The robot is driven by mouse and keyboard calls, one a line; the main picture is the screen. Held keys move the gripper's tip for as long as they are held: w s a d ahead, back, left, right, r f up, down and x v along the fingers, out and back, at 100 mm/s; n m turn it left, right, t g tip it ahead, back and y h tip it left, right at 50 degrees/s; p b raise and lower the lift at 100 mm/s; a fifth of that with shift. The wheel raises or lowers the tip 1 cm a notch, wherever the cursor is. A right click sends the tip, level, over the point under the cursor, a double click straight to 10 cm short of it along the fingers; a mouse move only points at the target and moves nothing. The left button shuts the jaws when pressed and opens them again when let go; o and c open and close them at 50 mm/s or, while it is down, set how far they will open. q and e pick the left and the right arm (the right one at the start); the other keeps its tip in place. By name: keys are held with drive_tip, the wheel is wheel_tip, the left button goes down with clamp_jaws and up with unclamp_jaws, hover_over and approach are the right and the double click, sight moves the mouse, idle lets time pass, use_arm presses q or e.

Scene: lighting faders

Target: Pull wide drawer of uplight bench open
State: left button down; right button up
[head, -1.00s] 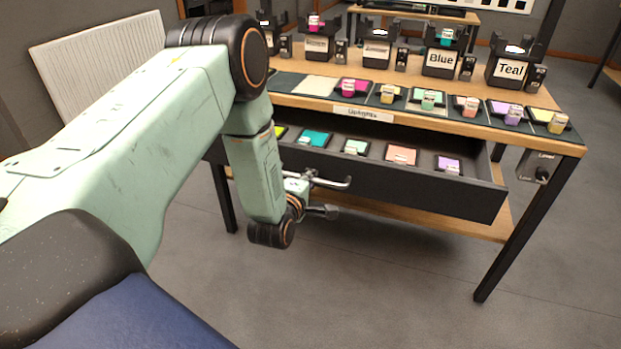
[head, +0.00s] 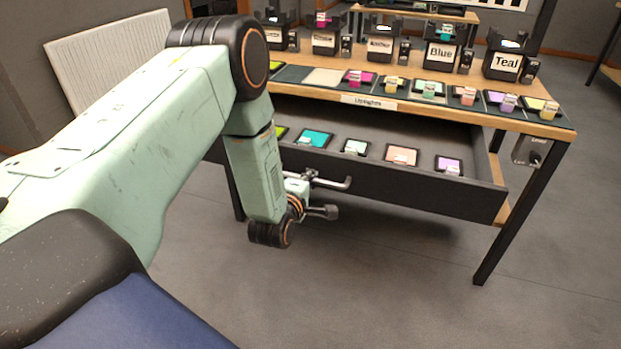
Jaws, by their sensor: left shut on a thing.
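The uplight bench (head: 545,128) has a wooden top with a white "Uplights" label (head: 368,102) on its front edge. Its wide dark drawer (head: 430,194) is pulled out under the top. Several coloured filter squares lie inside, including a teal one (head: 314,139), a salmon one (head: 401,155) and a purple one (head: 448,164). A metal bar handle (head: 335,184) shows at the drawer front. My left gripper (head: 318,188) is shut on this handle, partly hidden behind my left wrist. My right gripper is not in view.
Black lamp units, among them one marked Blue (head: 440,56) and one marked Teal (head: 506,66), stand on the bench top behind a row of filters. A bench leg (head: 520,215) stands at the right. The grey floor (head: 400,290) in front is clear. A white radiator (head: 105,60) is at the back left.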

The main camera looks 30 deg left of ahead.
use_arm(q)
drive_tip(key=shift+r, duration=0.2)
drive_tip(key=shift+w, duration=0.1)
drive_tip(key=c, duration=1.7)
unclamp_jaws()
drive_tip(key=shift+f, duration=0.1)
drive_tip(key=shift+s+d, duration=0.1)
drive_tip(key=shift+s, duration=0.35)
drive_tip(key=v, duration=1.1)
